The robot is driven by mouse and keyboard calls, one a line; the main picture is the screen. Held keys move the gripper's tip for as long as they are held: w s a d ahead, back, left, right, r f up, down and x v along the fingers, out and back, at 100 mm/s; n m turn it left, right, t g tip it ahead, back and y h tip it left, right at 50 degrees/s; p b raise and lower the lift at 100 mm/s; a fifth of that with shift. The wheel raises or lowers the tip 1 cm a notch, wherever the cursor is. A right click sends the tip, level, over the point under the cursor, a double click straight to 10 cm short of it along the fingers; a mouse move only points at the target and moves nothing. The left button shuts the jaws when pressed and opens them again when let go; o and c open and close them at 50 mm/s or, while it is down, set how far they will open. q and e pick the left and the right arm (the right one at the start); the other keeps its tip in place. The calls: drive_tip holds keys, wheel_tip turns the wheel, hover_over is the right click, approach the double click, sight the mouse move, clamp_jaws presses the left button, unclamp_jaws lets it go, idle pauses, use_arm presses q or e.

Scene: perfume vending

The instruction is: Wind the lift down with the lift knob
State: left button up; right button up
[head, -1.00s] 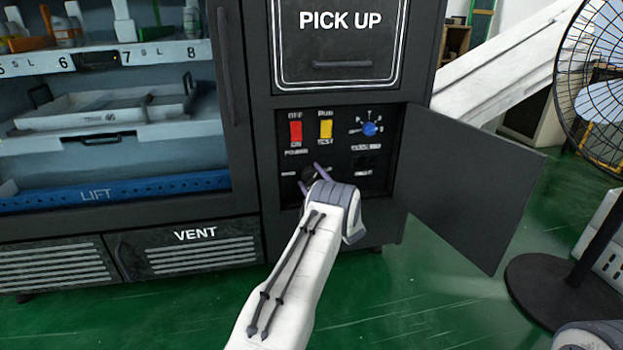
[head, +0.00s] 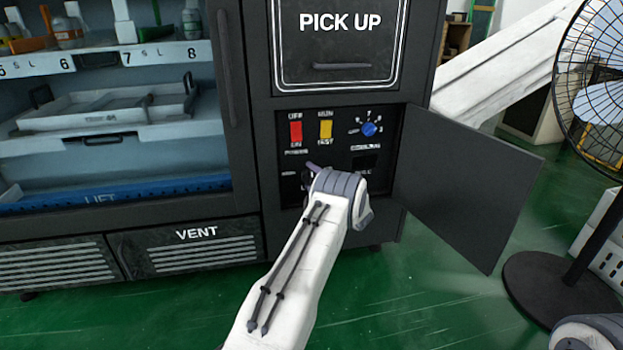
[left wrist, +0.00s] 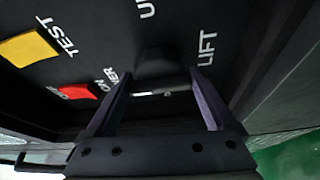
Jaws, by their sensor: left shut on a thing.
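The lift knob (left wrist: 158,68) is a dark shape on the black panel in the left wrist view, beside the white word LIFT. My left gripper (left wrist: 160,92) is shut on it, with one finger on each side. In the head view, the left gripper (head: 314,170) is mostly behind my own wrist, which also hides the knob there. The lift's blue bar (head: 150,189), marked LIFT, lies low behind the cabinet window. Its lettering is partly cut off by the window's lower edge. My right gripper is out of view.
Above the knob are a red switch (head: 296,131), a yellow switch (head: 325,129) and a blue dial (head: 369,129). The panel door (head: 465,190) stands open at the right. A black fan (head: 600,110) stands farther right. The green floor in front is clear.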

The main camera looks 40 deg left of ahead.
use_arm(q)
drive_tip(key=shift+f, duration=0.1)
idle(0.3)
drive_tip(key=o, duration=1.1)
drive_tip(key=shift+p+v, duration=2.45)
drive_tip(key=shift+v, duration=2.8)
